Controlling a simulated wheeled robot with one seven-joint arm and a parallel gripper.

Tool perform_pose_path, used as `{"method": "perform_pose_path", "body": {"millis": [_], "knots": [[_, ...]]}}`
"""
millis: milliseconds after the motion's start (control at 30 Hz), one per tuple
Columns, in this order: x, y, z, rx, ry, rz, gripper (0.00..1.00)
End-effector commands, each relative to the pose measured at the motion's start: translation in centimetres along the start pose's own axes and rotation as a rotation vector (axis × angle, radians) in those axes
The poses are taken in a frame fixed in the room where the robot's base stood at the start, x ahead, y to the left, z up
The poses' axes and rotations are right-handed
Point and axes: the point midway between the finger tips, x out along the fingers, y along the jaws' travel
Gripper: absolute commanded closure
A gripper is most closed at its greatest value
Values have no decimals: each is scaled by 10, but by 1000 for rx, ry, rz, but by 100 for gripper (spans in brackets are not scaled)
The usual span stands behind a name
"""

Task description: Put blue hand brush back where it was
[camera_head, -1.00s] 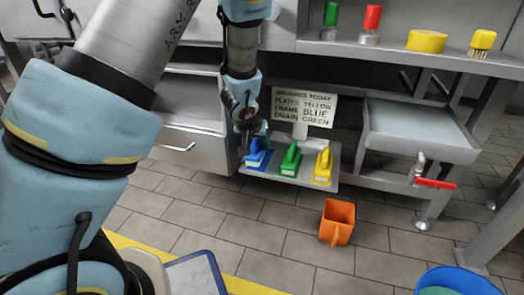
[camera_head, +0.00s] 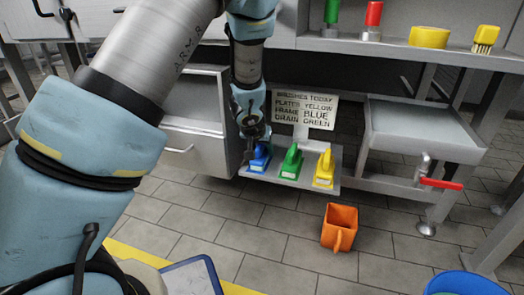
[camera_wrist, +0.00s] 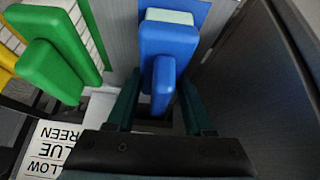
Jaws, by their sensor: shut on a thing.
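The blue hand brush (camera_head: 259,158) is at the left end of a low grey shelf (camera_head: 337,172), left of the green brush. My gripper (camera_head: 252,143) is above it, pointing down, with its fingers on the brush's handle. In the wrist view the blue brush (camera_wrist: 168,42) lies with its handle between the two fingers of my gripper (camera_wrist: 160,100). A blue patch shows beside the brush there. Whether the brush rests fully on the shelf is hard to tell.
The green brush (camera_head: 291,163) and yellow brush (camera_head: 324,169) stand to the right. A sign (camera_head: 305,110) stands behind them. A grey cabinet (camera_head: 195,150) is close on the left. An orange scoop (camera_head: 340,226) lies on the floor in front.

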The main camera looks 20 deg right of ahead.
Motion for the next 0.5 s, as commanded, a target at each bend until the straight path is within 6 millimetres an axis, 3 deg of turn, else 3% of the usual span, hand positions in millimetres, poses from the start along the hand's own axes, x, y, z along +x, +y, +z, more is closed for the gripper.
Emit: {"method": "perform_pose_path", "body": {"millis": [33, 300, 500], "knots": [[1, 0, 1, -1, 0, 0, 46], [1, 0, 0, 0, 0, 0, 17], [0, 0, 0, 0, 0, 0, 17]]}}
